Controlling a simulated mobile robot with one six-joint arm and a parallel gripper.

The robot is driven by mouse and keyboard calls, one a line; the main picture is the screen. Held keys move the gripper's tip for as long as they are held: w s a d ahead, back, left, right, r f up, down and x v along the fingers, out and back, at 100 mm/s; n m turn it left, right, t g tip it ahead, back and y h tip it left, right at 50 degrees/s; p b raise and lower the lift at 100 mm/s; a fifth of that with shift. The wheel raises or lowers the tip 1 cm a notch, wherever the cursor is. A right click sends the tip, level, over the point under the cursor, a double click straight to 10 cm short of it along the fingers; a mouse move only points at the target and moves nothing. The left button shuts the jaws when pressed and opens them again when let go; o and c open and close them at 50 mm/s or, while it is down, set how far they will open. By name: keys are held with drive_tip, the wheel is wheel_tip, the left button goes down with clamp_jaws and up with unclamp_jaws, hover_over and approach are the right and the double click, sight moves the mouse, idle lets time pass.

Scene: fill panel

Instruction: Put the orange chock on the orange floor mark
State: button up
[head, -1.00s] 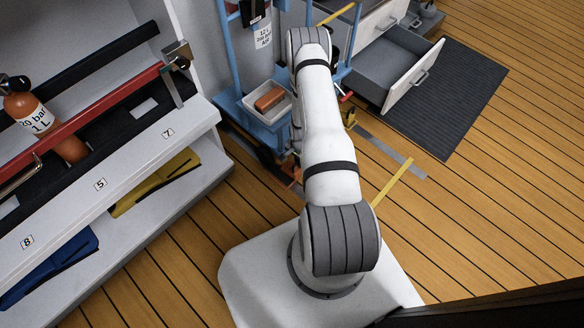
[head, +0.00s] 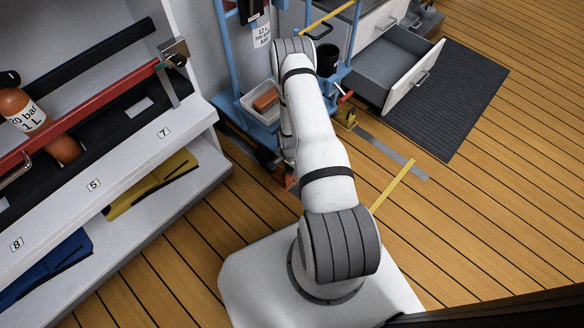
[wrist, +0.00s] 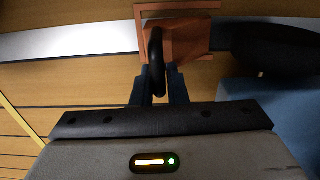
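The orange chock (wrist: 188,42) is in the wrist view at the top, with a black loop handle (wrist: 156,58) seen nearly edge-on. My gripper (wrist: 158,72) has its two dark fingers on either side of this handle. I cannot tell whether they press on it or stand slightly apart. The orange floor mark (wrist: 142,10) shows as a thin outline behind the chock, which overlaps it in this view. Whether the chock rests on the floor is unclear. In the head view my arm hides most of this spot; some orange (head: 291,180) shows beside it.
A blue trolley (head: 226,104) with a white tray (head: 250,112) stands close to my arm. An open drawer (head: 385,75) and a dark mat (head: 455,100) are behind right. A shelf unit (head: 130,165) is on the left. The plank floor at right is clear.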

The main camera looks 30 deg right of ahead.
drive_tip(key=o, duration=0.4)
wheel_tip(320, 180, up, 8)
drive_tip(key=p, duration=0.3)
drive_tip(key=shift+f, duration=0.1)
idle(0.5)
